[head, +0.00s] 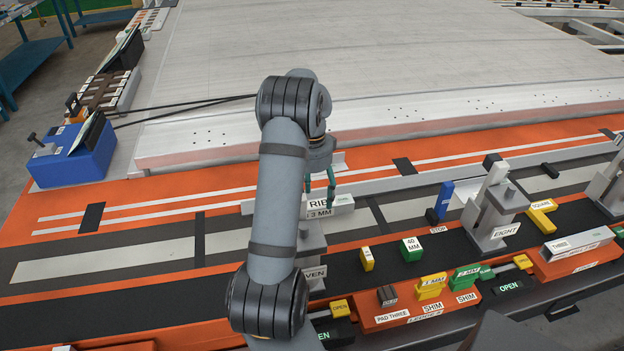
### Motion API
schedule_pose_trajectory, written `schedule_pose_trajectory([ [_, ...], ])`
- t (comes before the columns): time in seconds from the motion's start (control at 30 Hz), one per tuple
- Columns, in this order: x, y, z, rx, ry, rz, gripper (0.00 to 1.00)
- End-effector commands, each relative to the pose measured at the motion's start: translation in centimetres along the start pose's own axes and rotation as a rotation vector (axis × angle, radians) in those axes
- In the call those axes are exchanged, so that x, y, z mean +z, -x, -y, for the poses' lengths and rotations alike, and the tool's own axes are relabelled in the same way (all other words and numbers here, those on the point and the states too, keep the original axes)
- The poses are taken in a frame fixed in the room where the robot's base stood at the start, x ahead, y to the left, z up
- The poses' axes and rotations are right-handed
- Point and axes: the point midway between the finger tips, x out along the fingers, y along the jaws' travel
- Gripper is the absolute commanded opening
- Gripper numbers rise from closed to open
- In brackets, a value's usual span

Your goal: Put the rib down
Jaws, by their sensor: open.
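The rib (343,203) is a pale metal bar with a label that reads RIB and 13 MM. In the head view it lies near the middle, on the dark and orange jig bed. My arm crosses in front of it and hides part of its length. My gripper (321,182) is just above the rib, with greenish fingertips pointing down. It is open. I cannot tell whether the fingertips touch the rib.
A grey clamp post labelled EIGHT (493,210) stands to the right, beside a blue block (440,202). A yellow block (367,259) and a green 40 MM block (411,249) stand in front. An orange shim tray (385,318) is at the near edge. A large pale panel (400,60) lies behind.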

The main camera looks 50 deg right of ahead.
Motion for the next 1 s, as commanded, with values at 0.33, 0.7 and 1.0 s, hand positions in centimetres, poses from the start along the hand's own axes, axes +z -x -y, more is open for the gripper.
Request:
schedule_pose_trajectory([
  [0.33, -0.1, 7.3, 0.1, -0.002, 0.0, -0.002, 0.63],
  [0.7, 0.0, 9.0, 0.0, 0.001, 0.0, 0.0, 0.63],
  [1.0, 0.0, 8.5, -0.1, 0.003, 0.0, 0.001, 0.63],
])
